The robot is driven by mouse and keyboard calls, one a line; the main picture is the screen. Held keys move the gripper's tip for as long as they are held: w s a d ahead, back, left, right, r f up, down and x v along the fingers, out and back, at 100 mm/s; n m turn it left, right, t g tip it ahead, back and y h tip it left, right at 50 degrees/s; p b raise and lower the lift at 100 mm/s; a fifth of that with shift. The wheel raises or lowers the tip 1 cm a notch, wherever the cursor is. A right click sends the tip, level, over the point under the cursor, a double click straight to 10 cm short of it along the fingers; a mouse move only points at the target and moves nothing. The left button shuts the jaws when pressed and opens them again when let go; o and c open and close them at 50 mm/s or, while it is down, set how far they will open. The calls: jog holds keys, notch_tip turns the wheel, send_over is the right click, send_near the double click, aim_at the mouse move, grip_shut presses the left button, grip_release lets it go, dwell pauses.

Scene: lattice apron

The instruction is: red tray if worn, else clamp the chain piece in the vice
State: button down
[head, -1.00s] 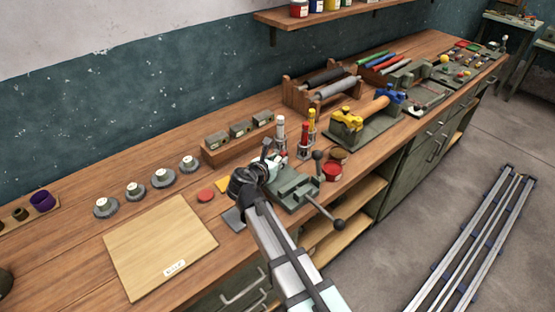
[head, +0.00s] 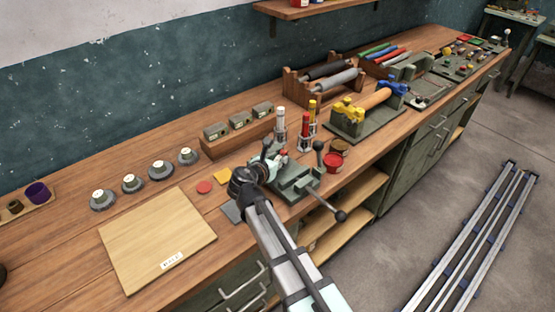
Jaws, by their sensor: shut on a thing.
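The green-grey vice (head: 294,182) stands at the bench's front edge, its bar handle sticking out toward the aisle. My gripper (head: 267,158) is at the left end of the vice, low over the bench. It is shut, and a small dark piece at its tips seems to be the chain piece; its shape and any wear are too small to tell. My wrist hides part of the vice, and I cannot tell whether the piece is between its jaws. A round red dish (head: 333,163), perhaps the red tray, sits right of the vice, beside a brown dish (head: 339,146).
Bottles (head: 305,132) stand behind the vice. A wooden block with small grey boxes (head: 238,131) and several round weights (head: 133,184) are further back.

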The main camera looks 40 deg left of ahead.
jog(key=shift+f, duration=0.45)
jog(key=c, duration=0.8)
grip_release()
jog(key=shift+o, duration=0.2)
